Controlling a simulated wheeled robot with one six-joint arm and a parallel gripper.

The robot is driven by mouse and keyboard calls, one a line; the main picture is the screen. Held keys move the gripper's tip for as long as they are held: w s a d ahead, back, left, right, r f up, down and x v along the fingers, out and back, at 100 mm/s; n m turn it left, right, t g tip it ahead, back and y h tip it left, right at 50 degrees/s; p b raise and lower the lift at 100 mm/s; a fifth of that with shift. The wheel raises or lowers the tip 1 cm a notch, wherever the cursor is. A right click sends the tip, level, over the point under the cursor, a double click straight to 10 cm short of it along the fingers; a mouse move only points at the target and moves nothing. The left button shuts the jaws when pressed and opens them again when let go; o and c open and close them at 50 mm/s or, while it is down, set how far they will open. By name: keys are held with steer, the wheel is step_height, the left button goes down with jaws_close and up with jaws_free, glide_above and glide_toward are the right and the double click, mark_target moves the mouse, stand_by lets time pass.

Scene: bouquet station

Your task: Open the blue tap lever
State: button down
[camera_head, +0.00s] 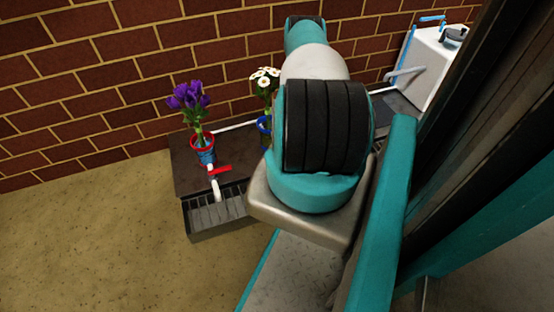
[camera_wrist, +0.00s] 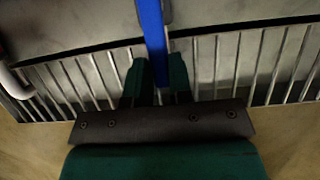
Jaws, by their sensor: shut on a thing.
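In the wrist view, the blue tap lever (camera_wrist: 152,40) is a long flat bar running down from the top edge. My gripper (camera_wrist: 161,78) has its two dark green fingers on either side of the bar's lower end and is shut on it. The slatted drain grate (camera_wrist: 235,65) lies beneath. In the head view my arm covers the middle, and my gripper and the held lever are hidden behind it. The tap body under the blue lever cannot be made out.
A white tap (camera_head: 216,189) with a red lever (camera_head: 219,169) stands left of my arm. Purple flowers (camera_head: 188,97) stand in a red-rimmed pot (camera_head: 204,150), and white flowers (camera_head: 265,80) in a blue pot (camera_head: 263,124). A white box (camera_head: 432,68) is at the right. A brick wall (camera_head: 70,75) closes the back.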

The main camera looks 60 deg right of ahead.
steer(key=shift+a, duration=0.15)
stand_by(0.3)
steer(key=c, duration=1)
jaws_free()
steer(key=p+v, duration=0.7)
steer(key=v, duration=1)
steer(key=shift+r, duration=0.15)
steer(key=shift+w, duration=0.1)
